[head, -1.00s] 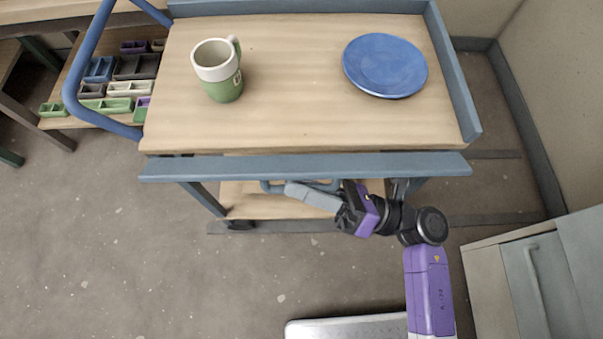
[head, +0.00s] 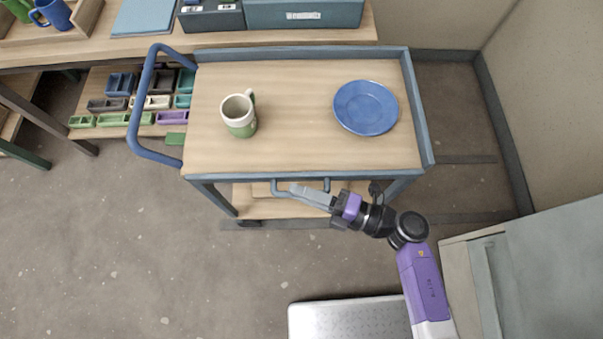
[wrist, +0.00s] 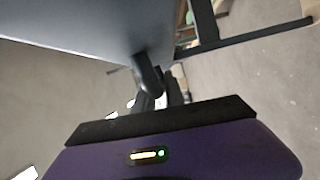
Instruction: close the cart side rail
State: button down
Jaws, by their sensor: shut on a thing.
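The cart (head: 215,165) stands ahead in the head view, with a wooden top and blue-grey edging. Its side rail (head: 365,175) is the thin blue-grey strip along the near edge, lying close against the top with no visible gap. A loop handle (head: 274,186) shows just below the rail. My gripper (head: 296,190) reaches in from the right and is shut at the middle of this handle. The exact contact is small and partly hidden. The wrist view shows a large grey surface and a dark piece close up, too close to tell the grip clearly.
A green-and-white mug (head: 240,117) and a blue plate (head: 366,108) stand on the cart top. A blue push handle (head: 141,110) juts out left. A workbench (head: 140,48) stands behind. A cabinet (head: 545,260) is at lower right. The floor at left is clear.

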jog(key=shift+w+r+m+p, duration=0.25)
jog(key=shift+r+m+p, duration=0.15)
jog(key=shift+m+p, duration=0.45)
jog(key=shift+f+p, duration=0.1)
jog(key=shift+p, duration=0.3)
jog(key=shift+f+h, duration=0.1)
jog(key=shift+h, duration=0.2)
jog(key=shift+w, duration=0.1)
jog(key=c, duration=1.4)
grip_release()
jog(key=b+v, duration=0.1)
jog(key=v, duration=0.6)
jog(key=shift+d, duration=0.4)
